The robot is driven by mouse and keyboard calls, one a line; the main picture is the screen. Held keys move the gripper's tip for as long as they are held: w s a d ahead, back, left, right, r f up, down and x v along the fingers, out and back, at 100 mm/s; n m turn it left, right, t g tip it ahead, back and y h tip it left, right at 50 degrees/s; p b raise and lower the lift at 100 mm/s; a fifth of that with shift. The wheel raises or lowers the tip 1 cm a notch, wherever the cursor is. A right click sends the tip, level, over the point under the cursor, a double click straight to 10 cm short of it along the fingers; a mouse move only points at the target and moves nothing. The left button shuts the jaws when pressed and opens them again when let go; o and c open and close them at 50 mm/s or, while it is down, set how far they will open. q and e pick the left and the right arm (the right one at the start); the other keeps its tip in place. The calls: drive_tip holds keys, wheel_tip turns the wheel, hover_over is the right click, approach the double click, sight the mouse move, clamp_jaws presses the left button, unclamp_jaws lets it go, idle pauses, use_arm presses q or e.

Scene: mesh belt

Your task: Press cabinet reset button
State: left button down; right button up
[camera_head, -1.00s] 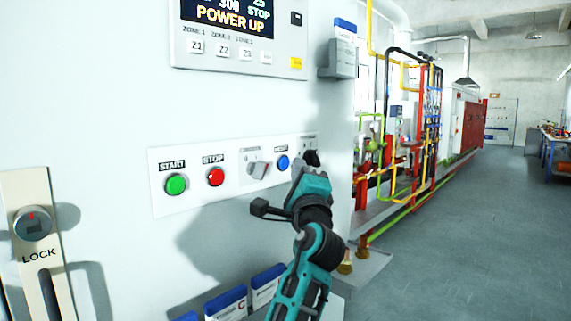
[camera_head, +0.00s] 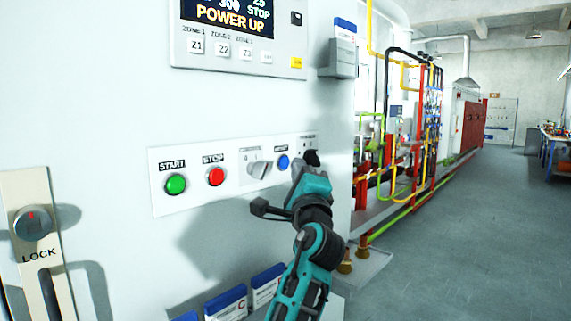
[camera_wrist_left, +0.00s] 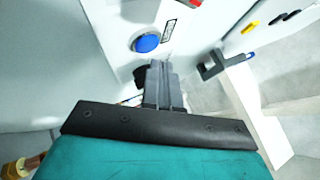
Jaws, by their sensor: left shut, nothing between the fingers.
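The blue reset button (camera_head: 283,162) sits on the white control strip (camera_head: 200,196) of the cabinet, right of a grey rotary switch. In the left wrist view the blue button (camera_wrist_left: 146,42) shows just beyond and left of the fingertips. My left gripper (camera_head: 311,158) is shut and empty, close to the right end of the strip, to the right of the blue button and apart from it in the picture. Its closed fingers also show in the left wrist view (camera_wrist_left: 158,66). Whether the fingertips touch the panel cannot be told. My right gripper is not in view.
The green start button (camera_head: 176,184), red stop button (camera_head: 216,176) and rotary switch (camera_head: 259,169) line the strip. A display panel (camera_head: 240,52) is above, a lock handle (camera_head: 36,240) at left, blue-and-white boxes (camera_head: 226,303) below. Open floor (camera_head: 460,230) lies right.

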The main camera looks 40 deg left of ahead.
use_arm(q)
drive_tip(key=shift+a, duration=0.1)
idle(0.6)
drive_tip(key=shift+a, duration=0.35)
drive_tip(key=shift+a+p, duration=0.35)
drive_tip(key=shift+a, duration=0.15)
idle(0.8)
drive_tip(key=shift+d, duration=0.9)
drive_tip(key=d+b, duration=0.1)
drive_tip(key=d, duration=0.4)
drive_tip(key=shift+s, duration=0.2)
drive_tip(key=shift+f, duration=0.1)
idle(0.5)
